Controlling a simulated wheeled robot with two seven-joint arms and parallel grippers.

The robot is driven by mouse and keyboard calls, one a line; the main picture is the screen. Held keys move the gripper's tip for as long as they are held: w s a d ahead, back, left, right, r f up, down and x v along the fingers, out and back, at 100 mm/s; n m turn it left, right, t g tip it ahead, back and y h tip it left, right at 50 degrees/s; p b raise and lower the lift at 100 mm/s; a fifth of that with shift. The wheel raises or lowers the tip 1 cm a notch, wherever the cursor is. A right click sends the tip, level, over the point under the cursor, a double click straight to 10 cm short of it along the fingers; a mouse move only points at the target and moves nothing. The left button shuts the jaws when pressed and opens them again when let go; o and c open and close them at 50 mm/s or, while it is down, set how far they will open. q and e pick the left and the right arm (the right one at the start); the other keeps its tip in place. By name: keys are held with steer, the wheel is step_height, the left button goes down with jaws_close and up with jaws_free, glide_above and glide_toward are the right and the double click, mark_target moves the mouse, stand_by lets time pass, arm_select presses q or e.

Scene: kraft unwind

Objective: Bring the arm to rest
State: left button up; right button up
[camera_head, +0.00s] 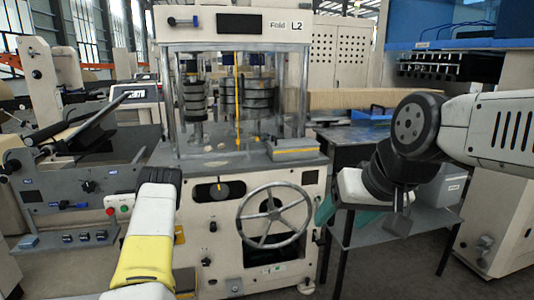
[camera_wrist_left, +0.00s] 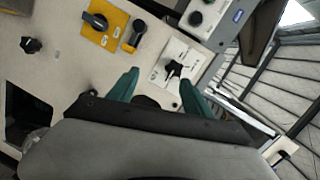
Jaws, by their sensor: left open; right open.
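My right arm (camera_head: 490,125) comes in from the right edge and bends down at a black wrist. My right gripper (camera_head: 347,213) hangs in front of the small grey table, its teal fingers apart and nothing seen between them. My left arm (camera_head: 148,235), white and yellow, rises from the bottom in front of the fold machine; its gripper is hidden in the head view. In the left wrist view my left gripper (camera_wrist_left: 158,95) shows two teal fingers spread apart and empty, facing a machine panel. A black knob on a white plate (camera_wrist_left: 173,69) appears between and beyond the fingertips.
The fold machine (camera_head: 215,225) with a handwheel (camera_head: 273,217) stands in the middle. A control console (camera_head: 75,195) is at left. The grey table (camera_head: 350,155) carries a grey box (camera_head: 449,186). A yellow plate with a black switch (camera_wrist_left: 97,23) is on the panel.

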arm_select(q)
steer(key=d+r+n+g+h, duration=0.1)
steer(key=d+r+n, duration=0.2)
steer(key=r, duration=0.7)
steer(key=d+r+n+g, duration=0.2)
steer(key=d+r+n, duration=0.1)
steer(key=r, duration=0.6)
steer(key=s+d+r+n+g+h, duration=0.1)
steer(key=s+d+r+n+h, duration=0.15)
steer(key=s+d+r, duration=0.95)
steer(key=s+d+r+g+h, duration=0.1)
steer(key=s+d+r+h, duration=0.2)
steer(key=s, duration=0.4)
steer(key=s+d+r+g+h, duration=0.15)
steer(key=s+d+r, duration=0.25)
steer(key=s, duration=0.4)
steer(key=s+d+n+g, duration=0.1)
steer(key=s+d, duration=0.1)
steer(key=s, duration=0.6)
steer(key=s+d+g, duration=0.1)
steer(key=s+d, duration=0.1)
steer(key=s, duration=0.7)
steer(key=shift+s+d+f+n, duration=0.2)
steer(key=shift+d+f+n, duration=0.15)
steer(key=shift+f, duration=0.1)
steer(key=shift+g, duration=0.25)
